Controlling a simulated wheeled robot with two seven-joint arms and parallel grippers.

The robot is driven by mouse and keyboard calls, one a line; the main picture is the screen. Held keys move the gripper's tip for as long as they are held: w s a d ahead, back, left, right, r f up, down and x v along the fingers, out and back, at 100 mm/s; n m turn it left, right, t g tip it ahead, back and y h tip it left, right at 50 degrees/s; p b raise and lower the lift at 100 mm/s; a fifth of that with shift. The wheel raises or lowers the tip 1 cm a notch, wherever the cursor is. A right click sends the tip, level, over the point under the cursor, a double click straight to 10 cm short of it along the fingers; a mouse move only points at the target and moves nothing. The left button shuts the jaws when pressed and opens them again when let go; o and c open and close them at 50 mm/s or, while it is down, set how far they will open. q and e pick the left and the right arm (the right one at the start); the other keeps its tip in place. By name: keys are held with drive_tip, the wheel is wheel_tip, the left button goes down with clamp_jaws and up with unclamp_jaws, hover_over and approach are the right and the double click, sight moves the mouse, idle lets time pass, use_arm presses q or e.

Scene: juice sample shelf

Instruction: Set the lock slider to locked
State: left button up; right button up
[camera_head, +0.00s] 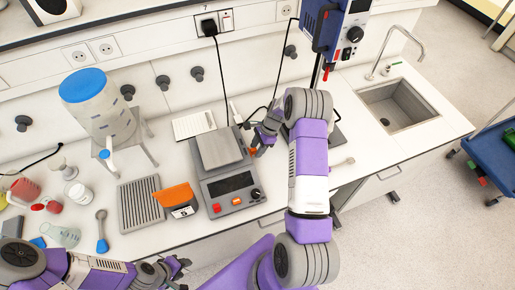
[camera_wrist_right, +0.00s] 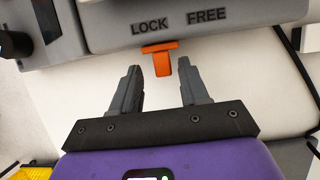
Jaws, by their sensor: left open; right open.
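The orange lock slider (camera_wrist_right: 162,62) sticks out of the grey housing (camera_wrist_right: 110,30) in the right wrist view. It sits below the LOCK label, a little toward its right end, and left of the FREE label. My right gripper (camera_wrist_right: 160,68) is open, with one fingertip on each side of the slider's tab. I cannot tell whether either finger touches it. In the head view, my right gripper (camera_head: 257,140) is at the right side of the grey balance (camera_head: 235,187). My left gripper (camera_head: 180,272) is open and empty near the bench's front edge.
A blue stand-mounted instrument (camera_head: 340,30) and a sink (camera_head: 397,106) are to the right.

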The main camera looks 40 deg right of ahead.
drive_tip(key=v, duration=0.7)
drive_tip(key=shift+b, duration=0.3)
drive_tip(key=shift+s, duration=0.15)
drive_tip(key=shift+f, duration=0.1)
